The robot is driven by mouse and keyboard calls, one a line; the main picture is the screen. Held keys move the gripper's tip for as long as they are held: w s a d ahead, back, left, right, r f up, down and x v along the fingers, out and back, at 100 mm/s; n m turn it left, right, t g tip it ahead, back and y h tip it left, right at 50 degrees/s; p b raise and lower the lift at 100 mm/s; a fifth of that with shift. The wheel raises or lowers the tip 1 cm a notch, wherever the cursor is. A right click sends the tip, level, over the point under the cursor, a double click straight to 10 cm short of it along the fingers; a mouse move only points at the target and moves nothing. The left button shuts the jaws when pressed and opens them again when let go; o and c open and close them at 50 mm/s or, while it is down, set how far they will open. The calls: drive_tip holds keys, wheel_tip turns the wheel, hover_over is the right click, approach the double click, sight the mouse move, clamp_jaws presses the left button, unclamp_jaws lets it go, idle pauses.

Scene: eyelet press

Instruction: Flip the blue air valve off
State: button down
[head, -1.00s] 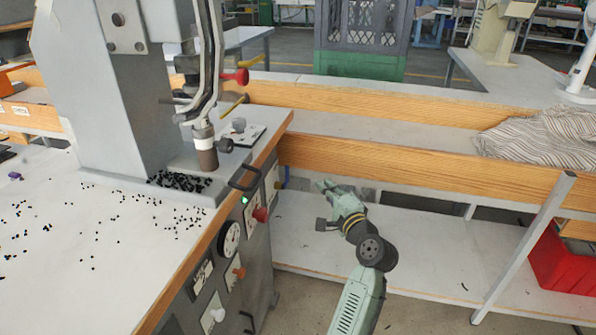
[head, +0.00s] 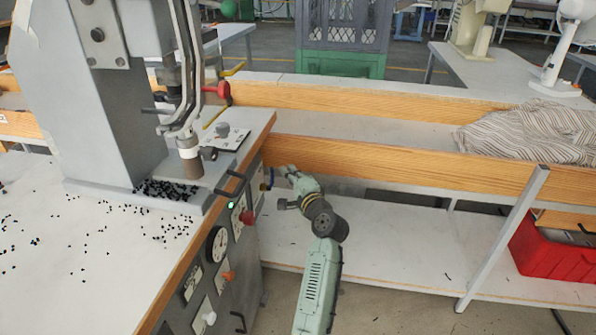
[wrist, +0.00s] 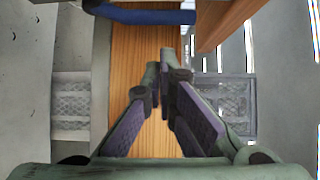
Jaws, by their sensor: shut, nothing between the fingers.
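The blue air valve handle (head: 271,178) shows as a small strip on the right end of the machine's control panel in the head view. In the wrist view the blue handle (wrist: 150,17) is a bar lying across the top of the picture. My gripper (head: 282,169) is just right of the handle, close to the panel. In the wrist view my gripper (wrist: 160,72) has its fingers drawn together at the tips with nothing between them. The fingertips appear below the handle there, with a visible gap between. The valve's body is mostly out of view.
The grey press cabinet (head: 228,270) carries a gauge (head: 218,244), a red knob (head: 247,217), an orange knob (head: 228,276) and a black bar handle (head: 231,184). A wooden bench rail (head: 400,163) runs behind my gripper. A red crate (head: 556,250) stands far right.

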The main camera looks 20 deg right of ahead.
drive_tip(key=shift+s+a, duration=0.35)
drive_tip(key=shift+a, duration=0.5)
drive_tip(key=shift+f+b, duration=0.2)
drive_tip(key=shift+b, duration=0.55)
drive_tip(key=shift+s+r+t+b, duration=0.15)
drive_tip(key=shift+t+b, duration=0.15)
drive_tip(key=shift+b, duration=0.15)
